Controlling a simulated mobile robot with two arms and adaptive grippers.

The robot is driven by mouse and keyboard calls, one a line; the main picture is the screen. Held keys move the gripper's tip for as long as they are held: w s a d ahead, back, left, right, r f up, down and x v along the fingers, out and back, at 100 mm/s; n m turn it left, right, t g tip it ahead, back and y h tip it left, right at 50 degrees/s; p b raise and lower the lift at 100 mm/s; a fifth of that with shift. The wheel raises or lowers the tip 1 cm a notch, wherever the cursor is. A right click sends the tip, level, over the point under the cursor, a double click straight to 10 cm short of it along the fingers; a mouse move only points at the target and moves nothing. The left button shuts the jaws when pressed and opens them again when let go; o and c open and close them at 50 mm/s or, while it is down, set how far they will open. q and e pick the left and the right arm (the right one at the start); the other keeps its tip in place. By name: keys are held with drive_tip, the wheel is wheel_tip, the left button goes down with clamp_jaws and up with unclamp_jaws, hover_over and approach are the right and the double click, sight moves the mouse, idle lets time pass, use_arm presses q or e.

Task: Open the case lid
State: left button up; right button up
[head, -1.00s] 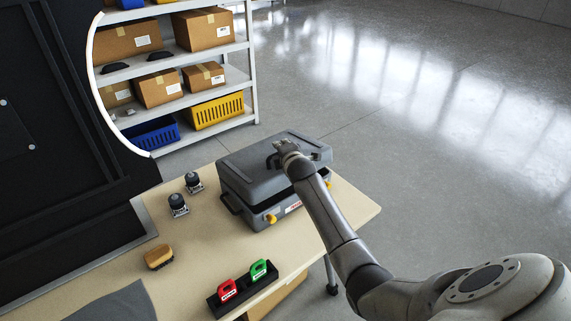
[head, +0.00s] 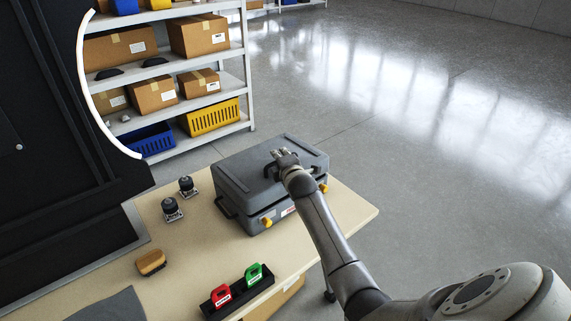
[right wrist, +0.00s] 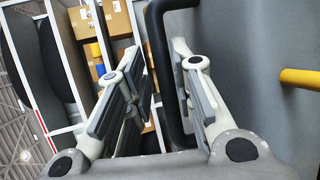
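The grey case (head: 232,190) stands on the bench with its lid (head: 245,163) down. Its front carries yellow latches (head: 266,222) and a red and white label. My right gripper (head: 279,156) is low over the lid, at its dark handle. In the right wrist view the black handle (right wrist: 164,70) passes between the two fingers (right wrist: 160,75), close to the right-hand finger. The fingers look apart, with some gap beside the handle; whether they touch it is hard to tell. My left gripper is out of view.
On the bench (head: 195,245) are two dark knobbed items (head: 172,209), a brush (head: 151,262), a grey cloth (head: 110,306), and a black holder with a red (head: 222,295) and a green piece (head: 254,273). A shelf with boxes (head: 152,95) stands behind. Open floor lies to the right.

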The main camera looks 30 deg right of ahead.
drive_tip(key=shift+r+p+v, duration=0.2)
drive_tip(key=shift+p+v, duration=1.8)
drive_tip(key=shift+v, duration=0.2)
drive_tip(key=p+v, duration=0.6)
drive_tip(key=v, duration=0.1)
drive_tip(key=shift+s+f, duration=0.15)
drive_tip(key=shift+s, duration=0.2)
drive_tip(key=shift+f, duration=0.1)
